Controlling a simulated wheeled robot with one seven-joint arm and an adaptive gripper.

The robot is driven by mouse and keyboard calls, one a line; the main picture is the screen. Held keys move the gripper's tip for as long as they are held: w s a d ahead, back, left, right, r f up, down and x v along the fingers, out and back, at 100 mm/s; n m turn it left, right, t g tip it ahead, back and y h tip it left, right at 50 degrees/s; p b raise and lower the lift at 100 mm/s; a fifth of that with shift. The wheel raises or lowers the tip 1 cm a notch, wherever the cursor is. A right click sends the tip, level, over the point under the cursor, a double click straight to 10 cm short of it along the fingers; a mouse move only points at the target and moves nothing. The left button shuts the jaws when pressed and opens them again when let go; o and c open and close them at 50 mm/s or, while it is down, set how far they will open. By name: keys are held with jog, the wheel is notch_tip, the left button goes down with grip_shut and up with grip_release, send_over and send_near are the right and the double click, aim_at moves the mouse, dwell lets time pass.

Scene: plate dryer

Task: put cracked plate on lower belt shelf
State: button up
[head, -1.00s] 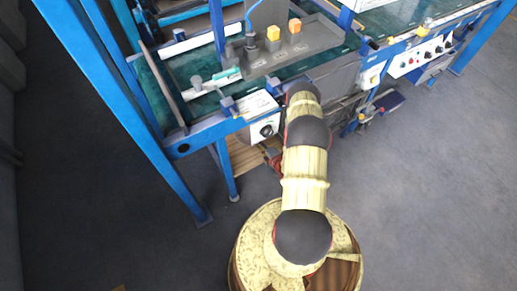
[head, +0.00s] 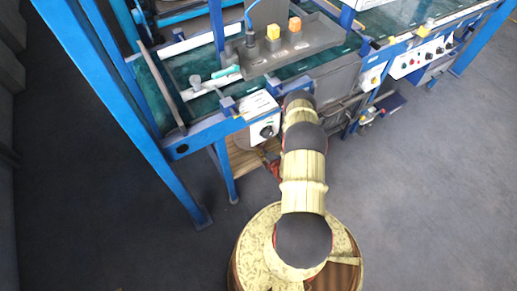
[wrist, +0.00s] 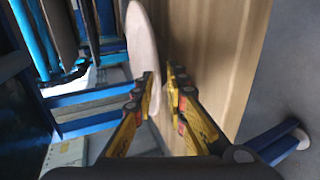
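The plate (wrist: 141,42) is a pale pinkish-beige disc, seen nearly edge-on in the wrist view beside the wooden lower shelf (wrist: 215,55). I cannot make out a crack on it. My gripper (wrist: 160,78) has its two yellow-and-black fingers apart. The left finger overlaps the plate, and a narrow gap shows between the plate and the right finger. In the head view the gripper is hidden under the belt frame.
The blue frame leg (head: 226,172) stands left of my arm. A white control box (head: 264,131) hangs over the shelf opening. The green belt (head: 202,104) runs above. Blue bars (wrist: 90,110) lie left of the plate. Grey floor is clear on both sides.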

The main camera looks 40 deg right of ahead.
jog(key=shift+r, duration=0.15)
jog(key=p+v, duration=0.4)
jog(key=v, duration=0.8)
dwell(0.4)
